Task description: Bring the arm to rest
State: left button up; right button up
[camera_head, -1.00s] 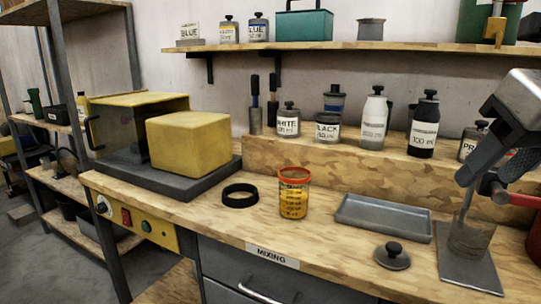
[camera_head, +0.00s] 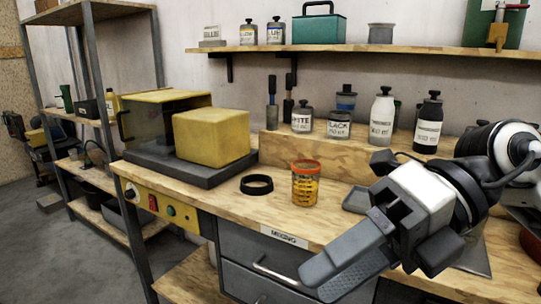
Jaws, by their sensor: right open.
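My right gripper (camera_head: 322,277) reaches in from the right, its grey fingers pointing down and left in front of the bench's front edge. It is open, and no object shows between its fingers. The forearm and wrist cover the right part of the wooden bench (camera_head: 225,205). The orange-rimmed cup (camera_head: 305,187) with amber contents stands upright on the bench, left of the gripper and apart from it. My left gripper is out of view.
A black ring (camera_head: 257,184) lies left of the cup. A grey tray (camera_head: 355,199) is mostly hidden behind my wrist. A yellow box (camera_head: 211,137) stands on the left. Drawers (camera_head: 255,268) are below the bench. Bottles (camera_head: 381,117) line the raised ledge behind. Open floor lies at left.

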jog(key=w+a+r+m+t+y+p, duration=0.1)
jog(key=w+a+m+t+y, duration=0.15)
jog(key=m+y, duration=0.3)
jog(key=w+a+r+m+t+y, duration=0.1)
jog(key=w+r+m+t+y, duration=0.15)
jog(key=m+y, duration=0.35)
jog(key=w+d+f+m+t+h+p, duration=0.1)
jog(key=w+d+f+m+t+h, duration=0.2)
jog(key=f+m+t+h, duration=0.5)
jog(key=w+d+f+m+t+h, duration=0.3)
jog(key=f+m+t, duration=0.3)
jog(key=m+t, duration=0.5)
jog(key=s+d+f+m+g+h, duration=0.1)
jog(key=s+f+m+g+h, duration=0.2)
jog(key=f, duration=0.5)
jog(key=s+d+f+m+g+h, duration=0.2)
jog(key=s+f, duration=0.3)
jog(key=f, duration=0.3)
jog(key=s+d+f+m+g+h, duration=0.2)
jog(key=s+f+m+g+h, duration=0.1)
jog(key=f, duration=0.5)
jog(key=shift+s+f+m+g+h+p, duration=0.4)
jog(key=shift+s+m+g, duration=0.1)
jog(key=shift+m+g, duration=0.55)
